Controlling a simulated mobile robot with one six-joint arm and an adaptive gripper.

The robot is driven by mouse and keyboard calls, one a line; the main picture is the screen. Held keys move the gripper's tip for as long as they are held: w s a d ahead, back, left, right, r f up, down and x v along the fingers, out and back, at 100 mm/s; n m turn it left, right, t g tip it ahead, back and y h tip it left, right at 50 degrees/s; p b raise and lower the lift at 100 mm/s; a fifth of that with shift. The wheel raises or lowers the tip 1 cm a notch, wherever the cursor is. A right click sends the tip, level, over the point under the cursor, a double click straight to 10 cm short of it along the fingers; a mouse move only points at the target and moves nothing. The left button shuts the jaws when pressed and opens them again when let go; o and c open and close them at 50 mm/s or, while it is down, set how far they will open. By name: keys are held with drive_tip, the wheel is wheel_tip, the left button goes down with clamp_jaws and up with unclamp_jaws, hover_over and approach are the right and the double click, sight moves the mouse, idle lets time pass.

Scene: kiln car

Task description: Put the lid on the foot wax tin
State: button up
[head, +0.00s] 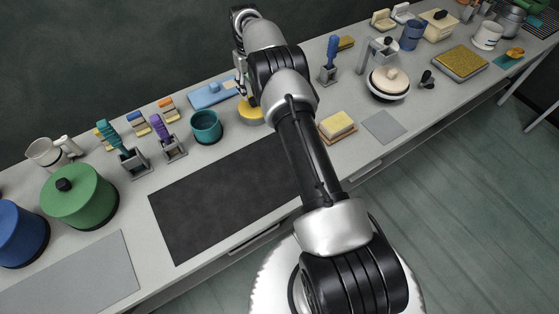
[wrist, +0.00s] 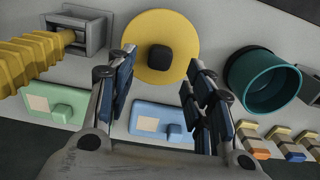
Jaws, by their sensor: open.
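A round yellow lid (wrist: 180,30) with a black knob (wrist: 160,58) lies on the bench in the wrist view. In the head view the yellow lid (head: 250,112) is partly hidden by my arm.
A grey holder (wrist: 85,30) with a yellow ribbed handle stands close to the lid. Blue (wrist: 160,118) and green (wrist: 62,100) flat pieces and several small striped blocks (wrist: 285,140) lie nearby. A dark mat (head: 225,195) leaves clear bench; a green pot (head: 80,200) stands left.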

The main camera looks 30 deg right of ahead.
drive_tip(key=shift+r+p, duration=0.9)
drive_tip(key=shift+r, duration=0.65)
drive_tip(key=s+a+r+t, duration=0.1)
drive_tip(key=s+a+r, duration=0.1)
drive_tip(key=r, duration=0.8)
drive_tip(key=s+a+r, duration=0.2)
drive_tip(key=r, duration=0.8)
drive_tip(key=s+a+r+t, duration=0.1)
drive_tip(key=s+a+r, duration=0.5)
drive_tip(key=s+r, duration=0.45)
drive_tip(key=s+a+r+t, duration=0.1)
drive_tip(key=s+a, duration=0.3)
drive_tip(key=s, duration=1.2)
drive_tip(key=s+a+f, duration=0.1)
drive_tip(key=s+f, duration=0.2)
drive_tip(key=s, duration=0.4)
drive_tip(key=s+a+f+t+b, duration=0.1)
drive_tip(key=s+f, duration=0.3)
drive_tip(key=s, duration=0.2)
drive_tip(key=shift+s+t, duration=0.3)
drive_tip(key=shift+s, duration=0.1)
